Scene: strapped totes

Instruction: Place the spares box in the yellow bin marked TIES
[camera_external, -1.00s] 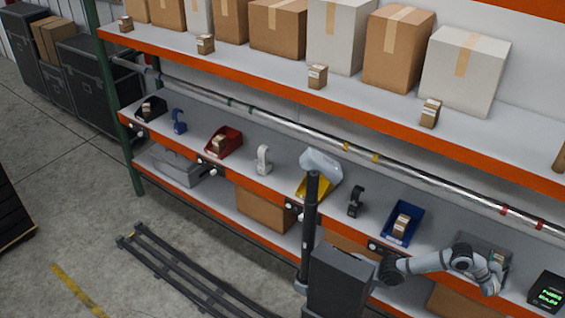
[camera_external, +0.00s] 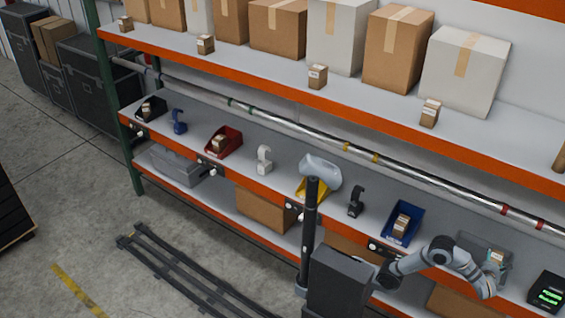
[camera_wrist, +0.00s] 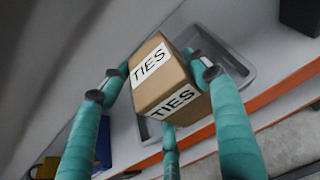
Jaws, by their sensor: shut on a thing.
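A small brown box (camera_wrist: 162,75) with white TIES labels is between the teal fingers of my gripper (camera_wrist: 165,85) in the wrist view. My gripper is shut on it, above a grey tray (camera_wrist: 240,68). In the external view, the box (camera_external: 497,257) and my gripper (camera_external: 493,270) are at the right of the middle shelf. The yellow bin (camera_external: 302,194) stands left of centre, behind my dark column. A pale grey cover-like piece (camera_external: 320,172) hides much of it, and no marking is readable there.
A blue bin (camera_external: 394,238) holding a small box and a dark clamp-like stand (camera_external: 356,202) stand between my gripper and the yellow bin. A black display box (camera_external: 547,291) is at right. A metal rail (camera_external: 400,166) runs above the shelf's back.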

